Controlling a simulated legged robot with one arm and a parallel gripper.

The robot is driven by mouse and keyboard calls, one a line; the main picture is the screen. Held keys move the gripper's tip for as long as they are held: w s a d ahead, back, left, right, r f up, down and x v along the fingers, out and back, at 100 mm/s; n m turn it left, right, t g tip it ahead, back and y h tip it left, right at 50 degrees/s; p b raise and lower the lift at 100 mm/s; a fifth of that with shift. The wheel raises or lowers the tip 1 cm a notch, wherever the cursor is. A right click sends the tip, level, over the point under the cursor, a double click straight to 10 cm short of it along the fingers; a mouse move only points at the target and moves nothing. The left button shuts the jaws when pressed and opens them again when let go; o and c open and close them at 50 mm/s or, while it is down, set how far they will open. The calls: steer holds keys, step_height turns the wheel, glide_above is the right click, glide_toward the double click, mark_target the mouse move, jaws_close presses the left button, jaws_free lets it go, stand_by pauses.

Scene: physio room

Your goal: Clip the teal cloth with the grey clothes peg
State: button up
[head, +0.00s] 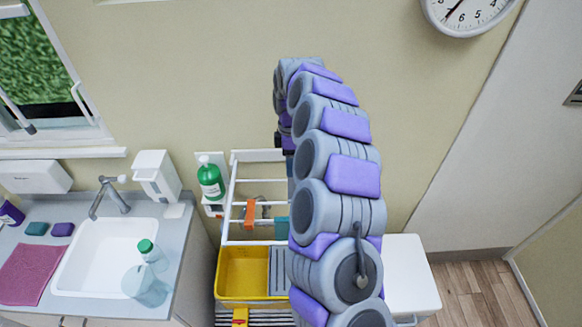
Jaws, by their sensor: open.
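A teal cloth (282,228) hangs on the white drying rack (232,190) against the wall. My arm hides its right side, so only a small part shows. I cannot make out the grey clothes peg for certain; small greyish bits on the rack beside an orange cloth (250,214) are too small to tell. My arm rises through the middle of the picture and bends down at its far end. My gripper (284,142) is the small dark end there, open, in front of the upper part of the rack; its fingers are largely hidden.
A yellow bucket (225,290) with a grey wringer (279,270) stands below the rack. The sink counter (190,245) is at left, with a white sink (75,275) and a pink cloth (30,272). A green bottle (210,182) hangs left of the rack. Floor (480,290) is clear at right.

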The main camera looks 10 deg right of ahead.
mark_target(292, 187)
steer(key=shift+s+f, duration=0.2)
steer(key=shift+f, duration=1.05)
steer(key=shift+c, duration=0.2)
